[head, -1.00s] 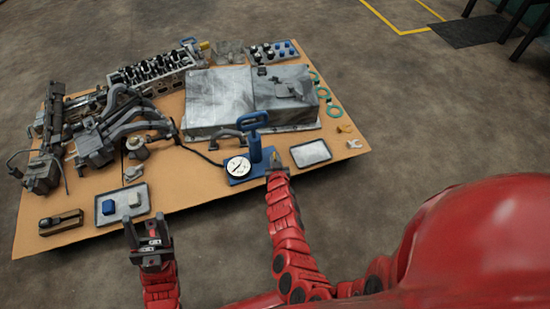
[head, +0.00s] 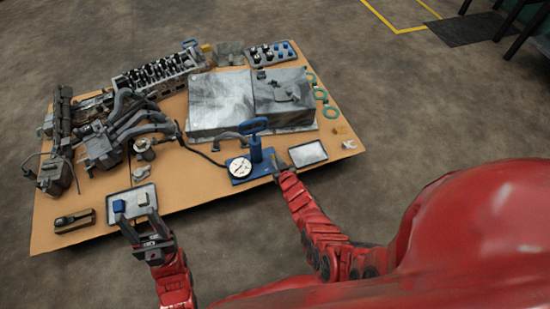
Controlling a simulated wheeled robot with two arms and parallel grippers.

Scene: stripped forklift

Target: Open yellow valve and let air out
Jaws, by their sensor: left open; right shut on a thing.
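The blue hand pump (head: 255,155), with its T-shaped handle on top, stands upright on a blue base near the front edge of the board. A round white gauge (head: 240,167) is on the left of that base. My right gripper (head: 278,167) is at the right side of the pump's base, shut on a small part there. The jaws hide that part, and I cannot make out a yellow valve in this view. My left gripper (head: 144,228) is open and empty, in front of the small tray at the board's front left.
The small tray (head: 150,208) holds a blue block (head: 118,206). An empty tray (head: 308,154) lies right of the pump. A large grey metal cover (head: 218,104) is behind it, and a dark hose (head: 200,155) runs left. Engine parts (head: 112,145) crowd the left side.

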